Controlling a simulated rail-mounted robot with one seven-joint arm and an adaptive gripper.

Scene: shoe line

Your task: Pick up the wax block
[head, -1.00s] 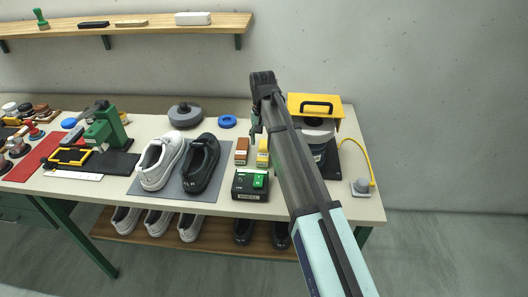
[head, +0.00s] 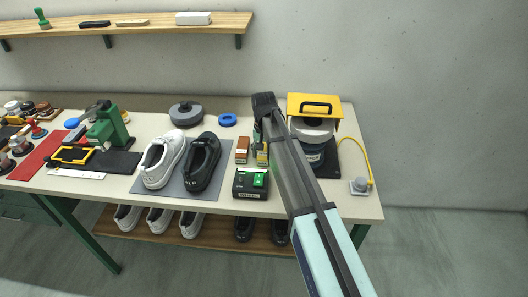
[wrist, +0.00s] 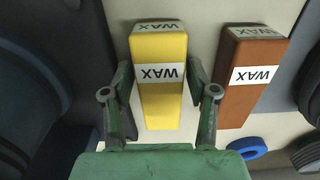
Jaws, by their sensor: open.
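A yellow block labelled WAX (wrist: 160,95) lies between the fingers of my gripper (wrist: 159,82) in the wrist view. The fingers are open, one on each side, and a gap shows on both sides. In the head view my gripper (head: 261,142) is low over the yellow block (head: 262,159), hiding much of it. A brown block, also labelled WAX (wrist: 252,80), lies just right of the gripper in the wrist view. In the head view the brown block (head: 242,150) is left of the yellow one.
A green-buttoned black box (head: 250,184) sits in front of the blocks. A yellow-topped machine (head: 315,118) stands close on the right. Black and white shoes on a grey mat (head: 177,190) are to the left. A blue ring (head: 227,120) lies behind.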

